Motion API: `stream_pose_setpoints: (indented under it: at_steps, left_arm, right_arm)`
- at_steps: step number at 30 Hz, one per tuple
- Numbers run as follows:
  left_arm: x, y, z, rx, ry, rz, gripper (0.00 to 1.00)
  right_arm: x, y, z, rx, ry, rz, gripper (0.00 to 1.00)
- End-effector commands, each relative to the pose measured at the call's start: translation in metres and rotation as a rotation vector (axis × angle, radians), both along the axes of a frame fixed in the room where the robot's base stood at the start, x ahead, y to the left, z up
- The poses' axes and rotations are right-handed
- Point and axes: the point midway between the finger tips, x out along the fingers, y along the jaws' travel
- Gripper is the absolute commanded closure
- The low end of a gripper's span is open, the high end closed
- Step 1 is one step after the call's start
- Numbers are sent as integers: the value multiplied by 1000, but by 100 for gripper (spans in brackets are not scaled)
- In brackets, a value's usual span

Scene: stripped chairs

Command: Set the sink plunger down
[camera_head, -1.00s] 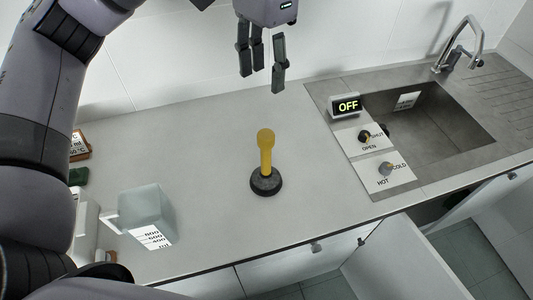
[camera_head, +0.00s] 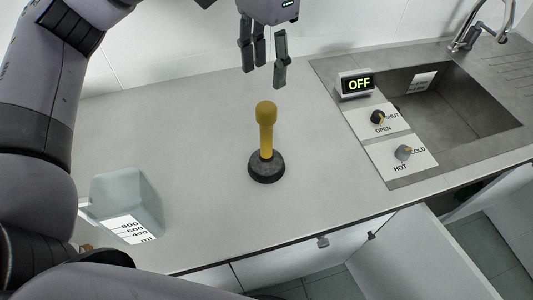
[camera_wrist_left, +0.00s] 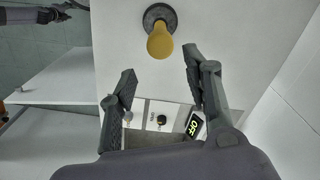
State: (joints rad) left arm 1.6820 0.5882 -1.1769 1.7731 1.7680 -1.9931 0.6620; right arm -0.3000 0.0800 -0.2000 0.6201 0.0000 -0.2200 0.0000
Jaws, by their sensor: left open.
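The sink plunger (camera_head: 266,138) stands upright on the grey counter (camera_head: 200,120), with its black cup down and its yellow handle up. It also shows in the left wrist view (camera_wrist_left: 160,40), beyond the fingertips. My left gripper (camera_head: 262,75) is open and empty in the head view, above and behind the plunger and apart from it. Its two fingers also show spread in the left wrist view (camera_wrist_left: 160,75). My right gripper cannot be made out in the head view.
A measuring jug (camera_head: 126,200) stands at the counter's left. The sink (camera_head: 450,110) is at the right, with a faucet (camera_head: 470,38), an OFF display (camera_head: 357,85), an open/shut knob (camera_head: 378,117) and a hot/cold knob (camera_head: 403,152). Cabinet doors hang open below (camera_head: 425,255).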

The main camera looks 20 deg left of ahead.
Motion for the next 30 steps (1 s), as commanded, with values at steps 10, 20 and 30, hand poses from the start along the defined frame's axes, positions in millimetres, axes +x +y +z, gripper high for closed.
stream_pose_setpoints:
  at_steps: [10, 20, 30]
  left_arm:
    - [-1, 1, -74, 3, 4, -1, 55]
    - [-1, 0, -109, 1, 1, -1, 55]
    - [1, 0, -153, 2, 3, 0, 55]
  right_arm:
    - [0, 0, 12, 0, 0, 0, 49]
    - [0, 0, 16, 0, 0, 0, 49]
    - [0, 0, 30, 0, 0, 0, 49]
